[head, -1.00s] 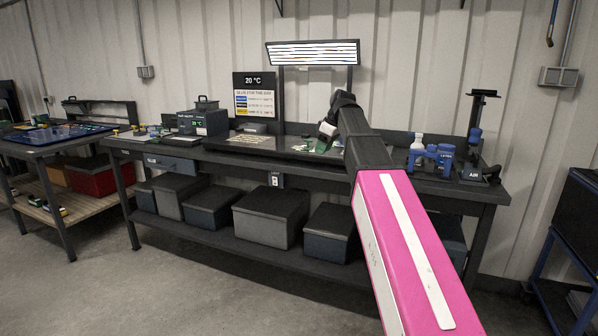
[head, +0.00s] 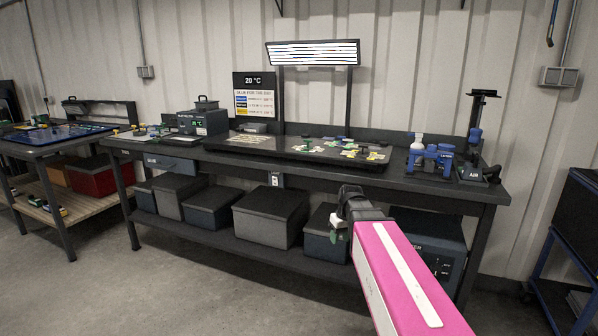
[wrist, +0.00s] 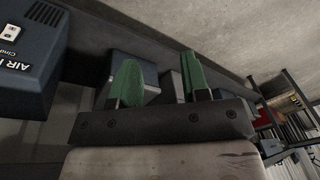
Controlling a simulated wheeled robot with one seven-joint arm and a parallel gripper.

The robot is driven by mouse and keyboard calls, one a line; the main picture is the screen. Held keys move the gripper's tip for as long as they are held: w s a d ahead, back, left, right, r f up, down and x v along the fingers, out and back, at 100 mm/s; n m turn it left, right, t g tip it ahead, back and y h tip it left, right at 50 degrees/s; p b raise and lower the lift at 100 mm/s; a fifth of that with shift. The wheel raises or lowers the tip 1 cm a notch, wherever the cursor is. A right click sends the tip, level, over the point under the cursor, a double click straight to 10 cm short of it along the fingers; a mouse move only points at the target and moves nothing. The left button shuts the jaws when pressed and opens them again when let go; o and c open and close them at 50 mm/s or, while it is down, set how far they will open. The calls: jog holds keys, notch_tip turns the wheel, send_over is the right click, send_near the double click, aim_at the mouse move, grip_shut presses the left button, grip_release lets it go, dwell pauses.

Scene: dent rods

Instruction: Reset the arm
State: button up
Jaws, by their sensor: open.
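My gripper (head: 337,229) is at the end of my pink arm, in front of the workbench and below its top, near the lower shelf. In the wrist view its two green fingers (wrist: 158,84) stand wide apart with nothing between them. The workbench (head: 420,184) runs across the middle of the head view. A dark panel (head: 240,148) on its top carries several small coloured pieces (head: 352,151) under a striped lamp (head: 313,53).
Grey lidded boxes (head: 271,215) stand on the lower shelf. A dark blue unit with air lettering (wrist: 25,60) is close to my gripper. Blue fixtures (head: 430,155) stand at the bench's right end. Open floor (head: 150,290) lies in front.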

jog(key=s+d+f+m, duration=0.2)
jog(key=s+f, duration=0.4)
jog(key=f, duration=0.1)
jog(key=s+d+f+m+h, duration=0.1)
jog(key=s+d+f+m, duration=0.1)
jog(key=s+f, duration=0.5)
jog(key=shift+f+m+g+h, duration=0.3)
jog(key=shift+g, duration=0.1)
